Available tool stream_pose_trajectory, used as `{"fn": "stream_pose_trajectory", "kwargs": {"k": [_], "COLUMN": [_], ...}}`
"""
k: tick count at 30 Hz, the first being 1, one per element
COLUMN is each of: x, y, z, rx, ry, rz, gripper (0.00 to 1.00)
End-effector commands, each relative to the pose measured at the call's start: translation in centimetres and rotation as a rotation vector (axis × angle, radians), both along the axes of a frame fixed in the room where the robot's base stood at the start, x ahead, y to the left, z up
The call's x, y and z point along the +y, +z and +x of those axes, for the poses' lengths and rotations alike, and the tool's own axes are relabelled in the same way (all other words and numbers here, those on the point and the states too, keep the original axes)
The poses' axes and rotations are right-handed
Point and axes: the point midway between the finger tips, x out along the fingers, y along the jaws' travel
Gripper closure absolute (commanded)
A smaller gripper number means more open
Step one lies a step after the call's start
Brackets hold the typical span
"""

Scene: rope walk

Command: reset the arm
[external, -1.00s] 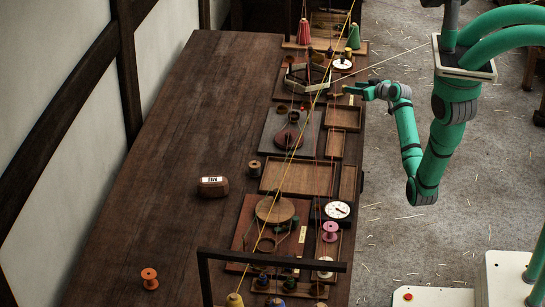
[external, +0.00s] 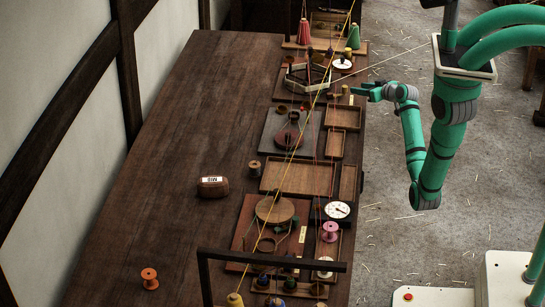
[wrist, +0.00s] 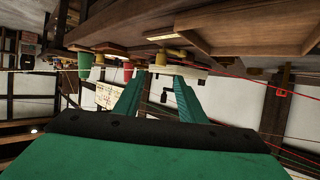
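My gripper (external: 358,91) is at the right edge of the long table, level with its far half, at the end of my green arm. In the wrist view my gripper (wrist: 157,84) shows two green fingers standing apart with nothing between them, so it is open and empty. My arm is bent, with its elbow low over the floor to the right of the table.
The long wooden table (external: 165,140) carries wooden trays (external: 300,178), a white dial (external: 337,210), a pink spool (external: 330,231) and an orange spool (external: 149,278). A dark frame (external: 270,260) stands at the near end. Cords run lengthwise above the table.

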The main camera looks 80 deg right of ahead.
Motion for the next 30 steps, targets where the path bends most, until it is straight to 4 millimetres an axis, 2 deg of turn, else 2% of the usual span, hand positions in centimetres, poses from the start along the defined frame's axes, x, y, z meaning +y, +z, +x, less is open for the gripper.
{"fn": "stream_pose_trajectory", "kwargs": {"k": [5,11,15,21,27,30], "x": [-0.2,1.8,4.4,9.3,14.4,16.9], "y": [-0.8,-4.8,-7.7,-10.6,-11.3,-11.1], "z": [-1.7,-5.8,-8.3,-12.2,-15.2,-16.0], "rx": [0.106,0.373,0.521,0.763,0.988,1.070], "ry": [-0.006,-0.040,-0.055,-0.034,0.044,0.099], "rz": [-0.127,-0.308,-0.365,-0.498,-0.678,-0.770], "gripper": [0.63,0.63,0.63,0.63,0.63,0.63]}}
